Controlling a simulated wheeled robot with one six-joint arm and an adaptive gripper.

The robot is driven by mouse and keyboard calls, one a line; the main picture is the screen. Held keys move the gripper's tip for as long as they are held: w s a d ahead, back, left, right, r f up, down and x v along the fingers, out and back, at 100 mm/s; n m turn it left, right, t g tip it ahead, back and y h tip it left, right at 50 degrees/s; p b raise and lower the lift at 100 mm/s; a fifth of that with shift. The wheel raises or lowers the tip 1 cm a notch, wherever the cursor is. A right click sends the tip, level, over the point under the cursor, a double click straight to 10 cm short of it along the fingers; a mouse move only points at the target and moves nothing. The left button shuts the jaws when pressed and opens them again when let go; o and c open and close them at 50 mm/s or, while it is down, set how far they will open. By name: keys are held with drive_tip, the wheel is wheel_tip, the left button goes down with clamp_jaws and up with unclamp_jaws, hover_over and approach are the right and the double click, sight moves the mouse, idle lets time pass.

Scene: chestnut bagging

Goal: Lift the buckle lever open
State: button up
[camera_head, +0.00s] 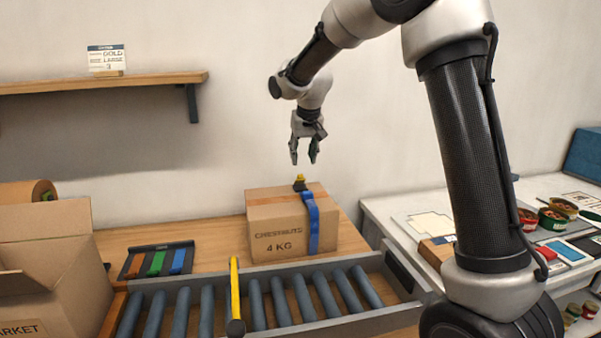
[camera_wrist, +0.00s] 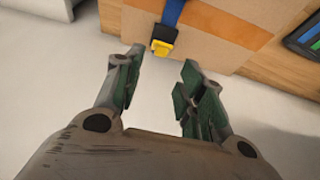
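A closed cardboard box (camera_head: 275,238) marked CHESTNUTS 4 KG stands on the wooden bench behind the rollers. A blue strap (camera_head: 312,222) runs down its front face and over its top. A buckle with a yellow lever (camera_head: 300,181) sits on the strap at the far top edge; the lever also shows in the wrist view (camera_wrist: 162,48). My gripper (camera_head: 304,160) points down above the buckle, apart from it. In the wrist view my gripper (camera_wrist: 158,82) has its fingers spread with nothing between them. Whether the lever is raised or flat is too small to tell.
A roller conveyor (camera_head: 345,262) with a yellow bar (camera_head: 235,290) lies in front of the box. A rack of coloured straps (camera_head: 157,262) and an open carton (camera_head: 55,265) are at left. A shelf (camera_head: 105,82) hangs on the wall. A cluttered white table (camera_head: 385,215) stands at right.

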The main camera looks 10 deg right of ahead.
sight(300, 175)
drive_tip(key=x, duration=0.8)
drive_tip(key=shift+w+r, duration=0.1)
drive_tip(key=c, duration=0.7)
drive_tip(key=shift+w+r+g, duration=0.2)
drive_tip(key=shift+w+g, duration=0.4)
drive_tip(key=shift+g, duration=0.2)
drive_tip(key=shift+c, duration=0.2)
drive_tip(key=shift+w+r+g, duration=0.1)
drive_tip(key=shift+w+g, duration=0.2)
drive_tip(key=shift+g, duration=0.45)
drive_tip(key=shift+w+g, duration=0.3)
drive_tip(key=shift+g, duration=0.45)
drive_tip(key=o, duration=0.7)
